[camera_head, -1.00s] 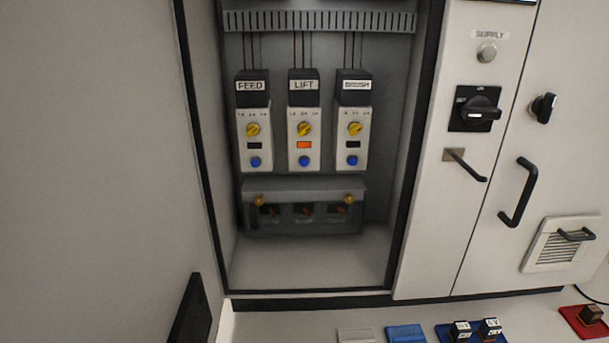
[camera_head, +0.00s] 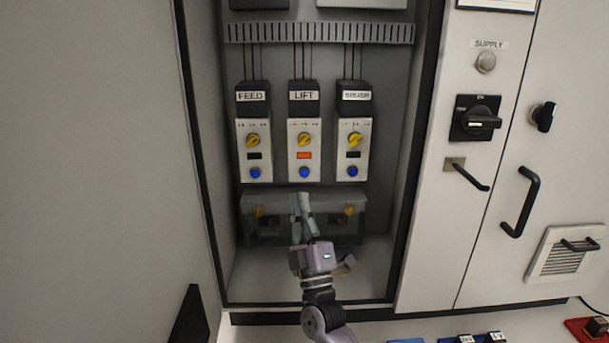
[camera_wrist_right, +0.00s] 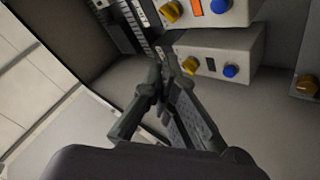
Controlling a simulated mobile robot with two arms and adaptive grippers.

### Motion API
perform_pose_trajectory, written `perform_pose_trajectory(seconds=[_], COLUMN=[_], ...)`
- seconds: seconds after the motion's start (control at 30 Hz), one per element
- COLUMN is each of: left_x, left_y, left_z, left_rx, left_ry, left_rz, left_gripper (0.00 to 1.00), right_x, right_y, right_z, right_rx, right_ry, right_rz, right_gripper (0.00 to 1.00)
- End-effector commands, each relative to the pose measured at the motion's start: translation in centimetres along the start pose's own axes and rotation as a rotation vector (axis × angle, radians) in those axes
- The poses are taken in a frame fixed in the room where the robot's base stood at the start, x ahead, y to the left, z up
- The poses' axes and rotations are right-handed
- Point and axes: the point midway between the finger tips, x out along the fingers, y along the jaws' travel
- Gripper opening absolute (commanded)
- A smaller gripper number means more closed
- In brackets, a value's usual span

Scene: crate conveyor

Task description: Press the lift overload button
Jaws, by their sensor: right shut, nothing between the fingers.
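The LIFT overload unit (camera_head: 303,135) is the middle of three in the open cabinet. It has a yellow dial, an orange window and a blue button (camera_head: 304,172) near its bottom. My right gripper (camera_head: 303,197) is shut and empty, its fingertips a little below that blue button in the head view and in front of the grey covered box. In the right wrist view the shut fingers (camera_wrist_right: 167,68) point toward the units, with blue buttons to their right (camera_wrist_right: 230,71). Whether the fingertips touch anything is unclear. My left gripper is not in view.
The FEED unit (camera_head: 254,145) and BRUSH unit (camera_head: 353,145) flank LIFT closely, each with its own blue button. A grey transparent-fronted box (camera_head: 262,207) sits below. The cabinet frame stands at both sides; a SUPPLY panel with a rotary switch (camera_head: 476,118) is to the right.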

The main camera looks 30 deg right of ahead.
Motion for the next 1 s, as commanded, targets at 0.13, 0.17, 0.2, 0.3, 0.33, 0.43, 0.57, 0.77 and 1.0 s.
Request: perform_pose_trajectory(seconds=[0.13,0.17,0.2,0.3,0.33,0.43,0.57,0.77,1.0], left_x=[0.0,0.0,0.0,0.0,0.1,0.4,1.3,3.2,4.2], left_y=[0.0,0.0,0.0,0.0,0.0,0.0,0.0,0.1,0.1], left_z=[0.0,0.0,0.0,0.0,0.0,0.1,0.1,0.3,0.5], left_rx=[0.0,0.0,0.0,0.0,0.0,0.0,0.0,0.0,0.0], left_ry=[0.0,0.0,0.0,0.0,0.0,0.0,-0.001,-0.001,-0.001], left_rz=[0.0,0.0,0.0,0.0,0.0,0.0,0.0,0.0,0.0], left_gripper=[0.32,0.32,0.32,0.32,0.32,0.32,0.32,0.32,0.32], right_x=[0.1,0.1,0.1,0.1,0.1,0.3,1.1,3.0,5.2], right_y=[0.1,0.1,0.1,0.1,0.1,-0.2,-1.0,-2.5,-3.8], right_z=[0.1,0.1,0.1,0.1,0.1,0.3,1.0,2.5,3.9], right_rx=[-0.005,-0.005,-0.004,-0.004,-0.004,-0.004,-0.005,-0.005,-0.005], right_ry=[-0.002,-0.002,-0.002,-0.001,-0.001,0.0,0.001,0.001,0.0], right_rz=[0.008,0.007,0.007,0.006,0.006,0.006,0.006,0.008,0.005], right_gripper=[0.0,0.0,0.0,0.0,0.0,0.0,0.0,0.0,0.0])
